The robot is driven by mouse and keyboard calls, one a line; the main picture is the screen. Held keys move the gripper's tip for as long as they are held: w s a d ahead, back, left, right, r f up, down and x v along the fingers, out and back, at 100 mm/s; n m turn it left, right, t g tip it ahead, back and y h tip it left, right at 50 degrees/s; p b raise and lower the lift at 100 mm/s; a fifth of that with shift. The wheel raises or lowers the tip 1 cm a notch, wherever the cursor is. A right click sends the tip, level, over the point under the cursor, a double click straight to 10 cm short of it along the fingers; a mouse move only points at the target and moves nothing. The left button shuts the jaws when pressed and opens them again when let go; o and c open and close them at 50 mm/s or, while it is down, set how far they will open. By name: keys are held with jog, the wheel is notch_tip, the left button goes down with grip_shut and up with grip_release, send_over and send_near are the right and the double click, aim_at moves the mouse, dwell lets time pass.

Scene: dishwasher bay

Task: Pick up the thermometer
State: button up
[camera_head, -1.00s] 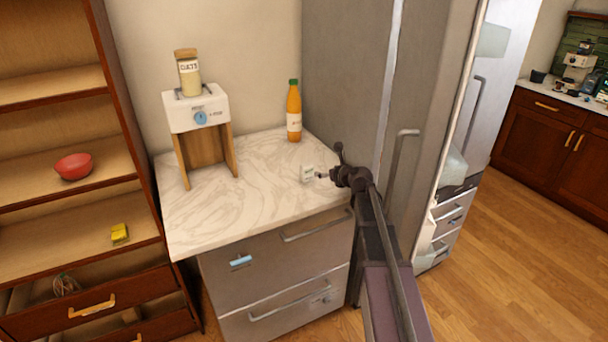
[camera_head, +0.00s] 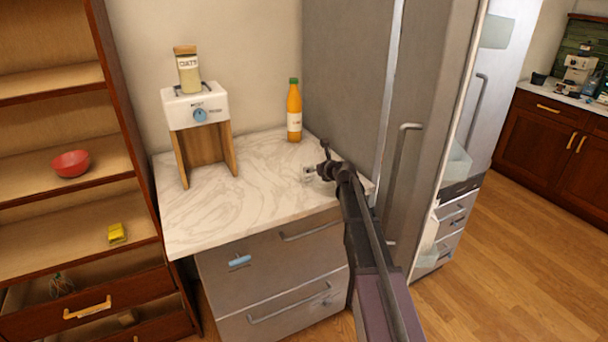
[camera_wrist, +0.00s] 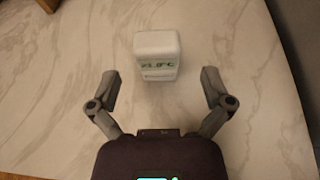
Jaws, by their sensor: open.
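The thermometer is a small white block (camera_wrist: 158,55) with a greenish display reading in °C. It stands on the marble counter and faces the wrist camera. In the head view the thermometer (camera_head: 308,174) is near the counter's right front, partly beside my gripper. My gripper (camera_head: 322,164) is just right of it, reaching in over the counter. In the wrist view my gripper (camera_wrist: 160,88) is open, with one finger to each side, and the thermometer lies ahead between the finger lines, a little beyond the tips. Nothing is between the fingers.
The marble counter (camera_head: 215,215) is mostly clear. An orange bottle (camera_head: 294,112) stands behind the thermometer. A white dispenser (camera_head: 196,107) with an oats jar (camera_head: 188,72) stands at the back left. The tall fridge (camera_head: 345,75) rises close on the right.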

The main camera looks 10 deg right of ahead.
aim_at(309, 166)
jog(key=shift+a+b+x, duration=0.1)
jog(key=shift+b+x, duration=0.4)
jog(key=shift+x, duration=0.8)
jog(key=shift+a+b+x, duration=0.15)
jog(key=shift+b+x, duration=0.35)
jog(key=shift+x, duration=0.8)
jog(key=shift+s, duration=0.1)
jog(key=c, duration=1.1)
